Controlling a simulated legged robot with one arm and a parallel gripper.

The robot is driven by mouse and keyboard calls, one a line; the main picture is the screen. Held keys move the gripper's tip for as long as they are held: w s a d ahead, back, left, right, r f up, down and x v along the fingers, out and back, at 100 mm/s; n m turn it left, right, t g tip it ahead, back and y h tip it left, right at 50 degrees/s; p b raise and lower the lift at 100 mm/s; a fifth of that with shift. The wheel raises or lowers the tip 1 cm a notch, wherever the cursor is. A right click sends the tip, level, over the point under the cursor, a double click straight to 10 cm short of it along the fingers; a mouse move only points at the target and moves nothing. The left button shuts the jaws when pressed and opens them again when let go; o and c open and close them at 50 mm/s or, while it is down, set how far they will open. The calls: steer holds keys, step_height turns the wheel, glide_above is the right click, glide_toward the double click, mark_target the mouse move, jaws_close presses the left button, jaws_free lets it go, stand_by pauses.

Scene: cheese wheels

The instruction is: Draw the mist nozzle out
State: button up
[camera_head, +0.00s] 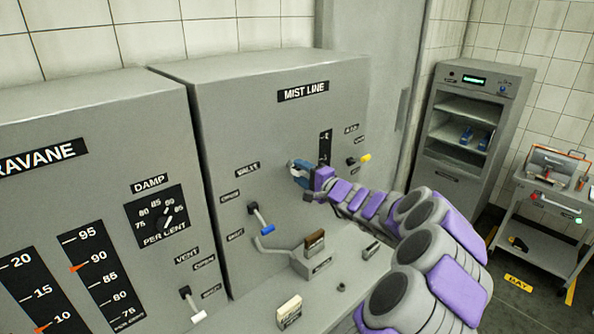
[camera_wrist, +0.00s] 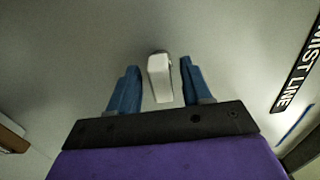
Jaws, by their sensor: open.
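My gripper (camera_head: 299,170) reaches to the front of the grey cabinet labelled MIST LINE (camera_head: 303,92). Its two blue fingers (camera_wrist: 160,68) are open in the wrist view. A pale, blocky piece (camera_wrist: 161,80) projects from the grey face between them. I see a gap to each finger, so neither seems to touch it. No label marks this piece, and I cannot tell for certain that it is the mist nozzle. In the head view the gripper mostly hides it.
A blue-tipped valve lever (camera_head: 262,220) is below left of the gripper, and a yellow-tipped lever (camera_head: 364,158) is to its right. A brown block (camera_head: 314,240) and a cream block (camera_head: 289,311) are lower down. A cart (camera_head: 545,225) stands far right.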

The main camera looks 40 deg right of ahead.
steer(key=shift+d+f, duration=0.15)
steer(key=shift+d, duration=0.55)
steer(key=shift+a+r+b, duration=0.25)
steer(key=shift+a+b, duration=0.15)
steer(key=shift+a, duration=0.25)
steer(key=shift+d+f, duration=0.1)
steer(key=shift+d, duration=0.35)
steer(key=c, duration=0.6)
steer(key=shift+a, duration=0.15)
jaws_close()
